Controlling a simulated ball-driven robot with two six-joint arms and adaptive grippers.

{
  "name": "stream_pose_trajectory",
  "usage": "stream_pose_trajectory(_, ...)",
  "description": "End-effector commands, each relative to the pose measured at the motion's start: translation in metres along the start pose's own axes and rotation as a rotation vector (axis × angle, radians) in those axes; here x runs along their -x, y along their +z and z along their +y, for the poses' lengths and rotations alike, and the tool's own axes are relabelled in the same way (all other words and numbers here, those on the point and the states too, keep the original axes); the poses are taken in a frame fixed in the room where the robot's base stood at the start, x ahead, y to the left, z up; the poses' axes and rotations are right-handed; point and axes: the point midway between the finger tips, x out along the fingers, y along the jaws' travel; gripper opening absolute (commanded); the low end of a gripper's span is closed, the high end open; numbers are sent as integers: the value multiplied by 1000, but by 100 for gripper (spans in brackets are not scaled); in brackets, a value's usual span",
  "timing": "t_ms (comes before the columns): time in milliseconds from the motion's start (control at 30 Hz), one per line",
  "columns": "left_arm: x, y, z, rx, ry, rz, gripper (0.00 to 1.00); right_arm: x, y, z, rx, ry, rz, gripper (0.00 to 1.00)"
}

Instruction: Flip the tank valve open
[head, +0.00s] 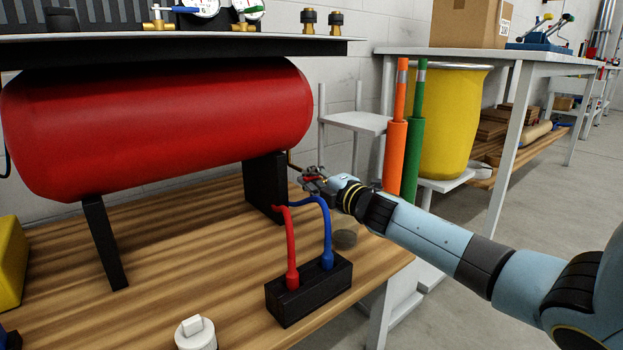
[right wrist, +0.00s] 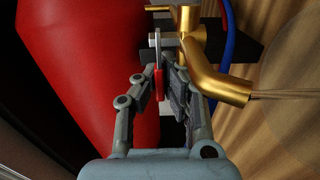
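The red tank (head: 160,130) lies on its side on dark legs upon the wooden shelf. The brass tank valve (right wrist: 205,70) shows at its end in the right wrist view, with a grey lever (right wrist: 157,45) ending in a red grip (right wrist: 158,84). My right gripper (head: 315,180) is at the tank's right end. In the right wrist view its fingers (right wrist: 160,92) are part-way apart, one on either side of the red grip. The right finger looks close to the grip; a small gap shows on the left. Whether they touch is unclear. My left gripper is out of view.
A black block (head: 310,290) with a red and a blue hose stands below my right gripper. Orange (head: 396,150) and green (head: 413,150) rods and a yellow bin (head: 452,120) stand behind my right arm. A dark tabletop (head: 180,48) overhangs the tank.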

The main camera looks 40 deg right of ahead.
Motion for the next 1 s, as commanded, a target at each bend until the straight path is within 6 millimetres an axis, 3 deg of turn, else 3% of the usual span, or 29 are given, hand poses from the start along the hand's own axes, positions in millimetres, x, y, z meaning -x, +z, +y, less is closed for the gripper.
stream_pose_trajectory(33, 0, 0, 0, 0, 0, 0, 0, 0, 1, -1, 0, -2, -2, 0)
stream_pose_trajectory(267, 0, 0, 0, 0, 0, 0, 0, 0, 1, -1, 0, -2, -1, 31)
stream_pose_trajectory(633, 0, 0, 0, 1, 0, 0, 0, 5, 1, 0, 2, -1, 0, 32)
stream_pose_trajectory(1000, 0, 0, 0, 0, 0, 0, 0, 45, 1, -1, 0, -2, 1, 32)
